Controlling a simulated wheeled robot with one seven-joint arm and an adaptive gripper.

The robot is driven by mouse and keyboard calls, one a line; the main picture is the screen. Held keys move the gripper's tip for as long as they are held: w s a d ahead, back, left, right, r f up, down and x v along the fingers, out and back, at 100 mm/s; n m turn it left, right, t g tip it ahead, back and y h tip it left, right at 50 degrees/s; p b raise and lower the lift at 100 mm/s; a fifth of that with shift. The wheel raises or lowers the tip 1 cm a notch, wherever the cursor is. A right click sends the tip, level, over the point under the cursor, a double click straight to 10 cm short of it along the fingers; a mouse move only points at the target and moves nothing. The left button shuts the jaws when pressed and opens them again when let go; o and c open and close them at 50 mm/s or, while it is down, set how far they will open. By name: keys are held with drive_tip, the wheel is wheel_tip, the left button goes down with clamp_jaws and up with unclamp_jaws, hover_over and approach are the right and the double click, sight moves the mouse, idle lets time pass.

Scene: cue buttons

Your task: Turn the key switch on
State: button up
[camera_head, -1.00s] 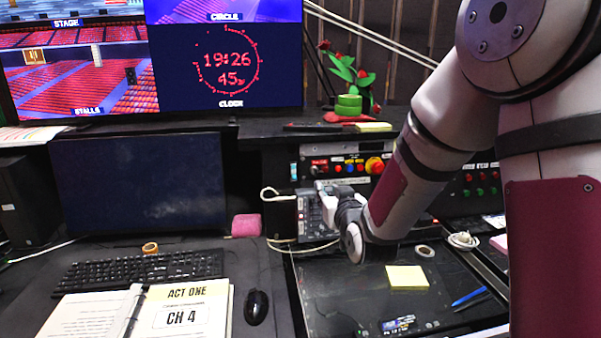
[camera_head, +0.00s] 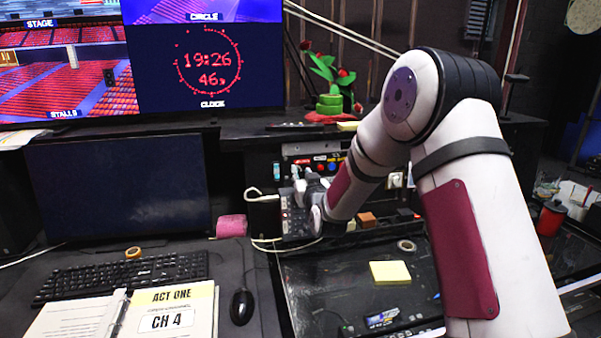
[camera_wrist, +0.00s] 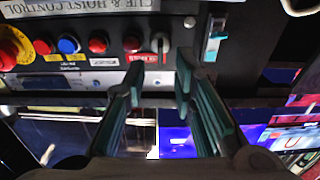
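The key switch (camera_wrist: 160,42) is a small round switch with an upright lever or key on the cue and hoist control panel (camera_wrist: 75,82). In the wrist view it sits just beyond and between my fingertips. My gripper (camera_wrist: 160,68) is open, with a clear gap between its two teal-padded fingers and nothing held. In the head view my gripper (camera_head: 298,173) is up against the left part of the panel and hides the key switch. I cannot tell whether a finger touches it.
Beside the key switch are a row of red and blue buttons (camera_wrist: 68,45), a red emergency knob (camera_wrist: 12,48) and a teal-lit rocker switch (camera_wrist: 214,42). A keypad box (camera_head: 293,222) stands below my gripper. A yellow note (camera_head: 390,272) lies on the black desk surface.

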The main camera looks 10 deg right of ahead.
drive_tip(key=shift+w, duration=1.25)
drive_tip(key=shift+c, duration=0.6)
clamp_jaws()
